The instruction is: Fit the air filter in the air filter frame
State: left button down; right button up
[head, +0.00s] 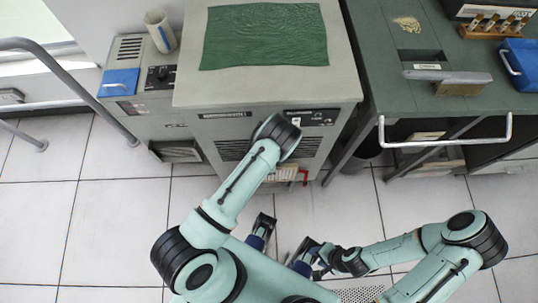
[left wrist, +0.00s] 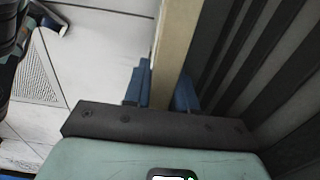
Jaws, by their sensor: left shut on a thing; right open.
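My left gripper (left wrist: 162,86) is shut on a pale beige, board-like piece, which appears to be the air filter (left wrist: 173,45), seen edge-on in the left wrist view. In the head view a beige strip that may be the filter (head: 284,174) shows below my left wrist, low at the front of the grey cabinet (head: 270,92). Dark slats (left wrist: 238,55) stand close on the right of the filter; they may belong to the air filter frame. I cannot tell whether they touch. My right gripper (head: 286,240) is open and empty above the floor.
A green mat (head: 265,36) lies on the cabinet top. On the left are a blue-fronted unit and a metal rail (head: 75,75). On the right is a dark green bench (head: 385,75) with a white handle bar (head: 445,143). The tiled floor in front is open.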

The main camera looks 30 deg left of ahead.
pick_arm(q)
jog(key=shift+f, duration=0.15)
dwell(0.4)
notch_tip(320, 180, down, 3)
jog(key=shift+r+b, duration=0.15)
jog(key=shift+b, duration=0.9)
notch_tip(320, 180, down, 3)
jog(key=b, duration=0.2)
jog(key=shift+b, duration=0.4)
